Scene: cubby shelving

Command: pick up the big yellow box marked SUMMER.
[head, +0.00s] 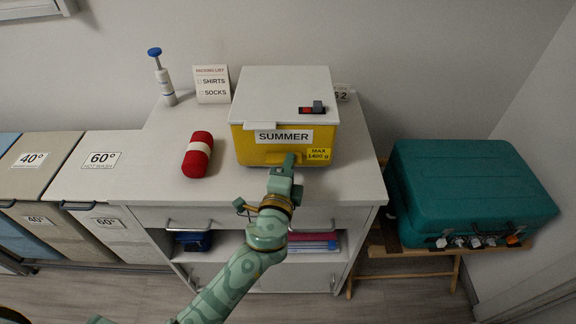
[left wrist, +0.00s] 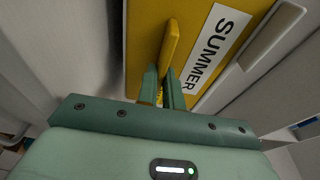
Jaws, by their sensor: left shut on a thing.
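The big yellow box marked SUMMER (head: 252,153) is upright on the white cabinet top, with a pale lid (head: 280,90) and a yellow "MAX" label on its front. My left gripper (head: 286,168) is at the front of the box, below the SUMMER label. In the left wrist view, its two green fingers (left wrist: 163,82) are shut on a yellow handle (left wrist: 171,45) that sticks out from the box face (left wrist: 145,25). The fingers partly hide the handle. I cannot tell whether the box's underside is clear of the cabinet top. My right gripper is not in view.
On the cabinet top (head: 170,180) are a red roll (head: 198,155), a blue-topped pump bottle (head: 162,77) and a packing-list card (head: 212,84). A card partly hides behind the box. A teal case (head: 465,190) stands right on a wooden stand. Laundry bins (head: 95,180) stand left.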

